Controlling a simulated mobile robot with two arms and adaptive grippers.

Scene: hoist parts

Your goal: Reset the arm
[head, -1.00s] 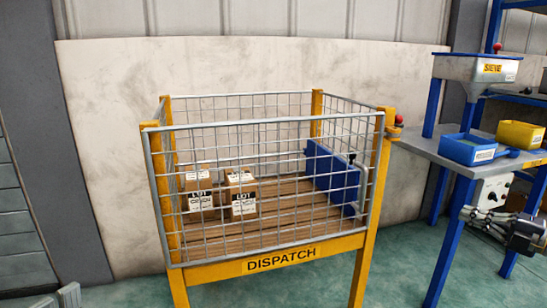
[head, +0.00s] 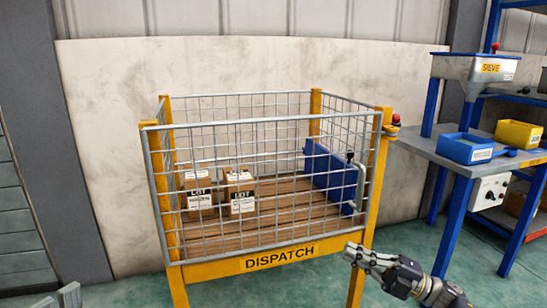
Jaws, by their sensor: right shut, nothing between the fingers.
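My right gripper (head: 362,254) shows at the lower right in the head view, in front of the right front leg of the dispatch cage. Its fingers are together and hold nothing. Its arm comes in from the lower right.
A yellow-framed wire cage marked DISPATCH (head: 310,249) stands in the middle, with two labelled cartons (head: 239,190) and a blue panel (head: 330,176) inside. At right is a bench (head: 440,158) with a blue bin (head: 465,149), a yellow bin (head: 519,134) and a sieve hopper (head: 475,68).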

